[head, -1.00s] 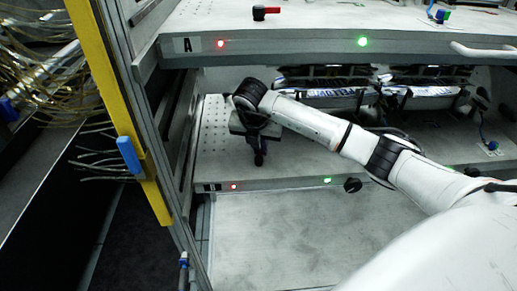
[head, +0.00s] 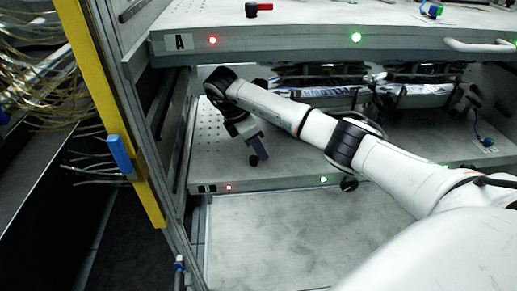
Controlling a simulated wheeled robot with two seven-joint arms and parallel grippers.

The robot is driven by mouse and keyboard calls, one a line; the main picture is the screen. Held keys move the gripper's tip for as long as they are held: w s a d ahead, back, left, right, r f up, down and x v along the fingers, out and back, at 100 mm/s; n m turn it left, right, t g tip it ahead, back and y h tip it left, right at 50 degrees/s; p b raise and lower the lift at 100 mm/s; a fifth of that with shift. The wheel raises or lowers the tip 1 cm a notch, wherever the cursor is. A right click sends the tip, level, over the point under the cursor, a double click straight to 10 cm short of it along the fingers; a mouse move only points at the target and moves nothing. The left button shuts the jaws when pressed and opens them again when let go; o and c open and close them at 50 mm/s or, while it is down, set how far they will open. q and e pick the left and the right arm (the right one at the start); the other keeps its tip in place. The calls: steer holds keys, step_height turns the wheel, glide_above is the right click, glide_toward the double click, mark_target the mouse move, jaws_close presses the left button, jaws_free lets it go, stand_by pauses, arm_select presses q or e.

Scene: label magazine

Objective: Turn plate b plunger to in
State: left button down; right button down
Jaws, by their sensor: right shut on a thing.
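Plate b (head: 290,170) is the lower perforated grey plate, with a red and a green light on its front edge. My right gripper (head: 257,147) reaches down over the left part of this plate, tilted. It is shut on the plate b plunger (head: 254,160), a small dark part standing on the plate near its front edge. The fingers cover most of the plunger, so its exact position is hard to tell. My left gripper is not in view.
Plate A (head: 290,42) lies above, with a red and black handle (head: 258,9) on top and lights on its edge. A black knob (head: 349,183) sits at the lower plate's front edge. A yellow post (head: 110,100) and the frame stand at left.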

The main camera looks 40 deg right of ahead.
steer(key=shift+s+a+m+g, duration=0.15)
steer(key=shift+m+g, duration=0.45)
steer(key=shift+m, duration=1)
steer(key=shift+s, duration=0.1)
steer(key=c, duration=1.8)
jaws_free()
steer(key=shift+c, duration=0.2)
